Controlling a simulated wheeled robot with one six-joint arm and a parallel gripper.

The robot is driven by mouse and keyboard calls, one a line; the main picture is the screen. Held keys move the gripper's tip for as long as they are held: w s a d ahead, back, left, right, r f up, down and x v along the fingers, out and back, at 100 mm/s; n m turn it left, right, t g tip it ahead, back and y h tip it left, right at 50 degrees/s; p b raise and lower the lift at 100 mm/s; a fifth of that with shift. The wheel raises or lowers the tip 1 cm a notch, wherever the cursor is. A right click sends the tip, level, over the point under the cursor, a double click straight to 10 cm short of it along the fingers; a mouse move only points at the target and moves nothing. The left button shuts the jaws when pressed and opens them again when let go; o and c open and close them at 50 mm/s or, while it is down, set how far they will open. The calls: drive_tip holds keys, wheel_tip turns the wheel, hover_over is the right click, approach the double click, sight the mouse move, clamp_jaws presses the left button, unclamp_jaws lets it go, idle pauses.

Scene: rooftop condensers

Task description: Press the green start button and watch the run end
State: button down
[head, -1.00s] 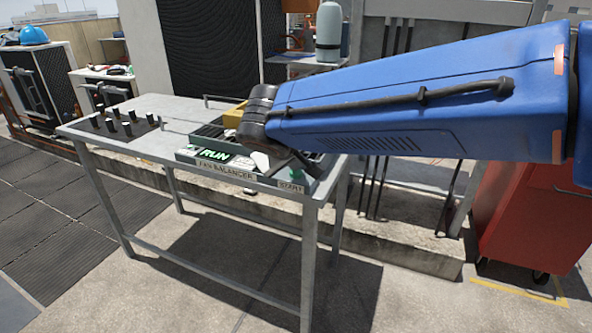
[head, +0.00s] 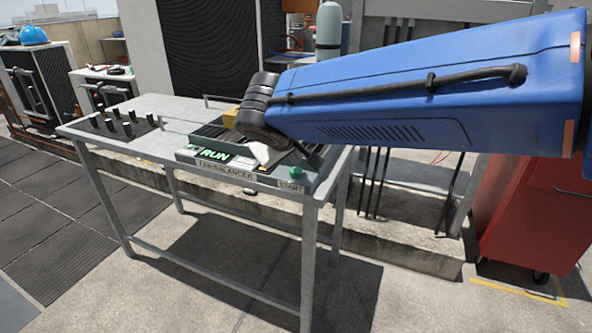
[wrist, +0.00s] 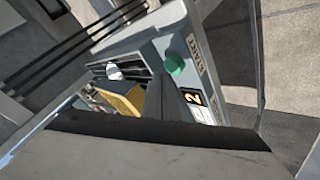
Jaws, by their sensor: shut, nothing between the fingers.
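The green start button (head: 296,172) is at the right front corner of the fan balancer (head: 226,170), beside a START label. It also shows in the wrist view (wrist: 174,64), uncovered. The balancer's display (head: 213,153) reads RUN in green. My gripper (head: 314,156) is shut and empty, just behind and above the button in the head view, with a visible gap. My arm hides part of the balancer's top. A white piece (head: 260,152) shows beside my wrist.
The balancer stands on a grey metal table (head: 150,103). A dark mat with several black pegs (head: 127,128) is at its left end. A yellow block (wrist: 122,100) is on the balancer. A red cabinet (head: 525,215) stands to the right.

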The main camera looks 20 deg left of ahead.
sight(296, 173)
drive_tip(key=shift+r, duration=2.55)
drive_tip(key=shift+d, duration=0.1)
drive_tip(key=s+d+f+m+g+h, duration=0.1)
drive_tip(key=d+f+m, duration=0.15)
drive_tip(key=d, duration=1.35)
drive_tip(key=s+d+f+m+g+h, duration=0.1)
drive_tip(key=d+f+m+g, duration=0.15)
drive_tip(key=d, duration=1.45)
drive_tip(key=s+d+f+m, duration=0.5)
drive_tip(key=s+d+f, duration=0.8)
drive_tip(key=s+d, duration=0.3)
drive_tip(key=shift+s+d+g+y, duration=0.35)
drive_tip(key=shift+s+g+y, duration=0.1)
drive_tip(key=shift+s, duration=0.55)
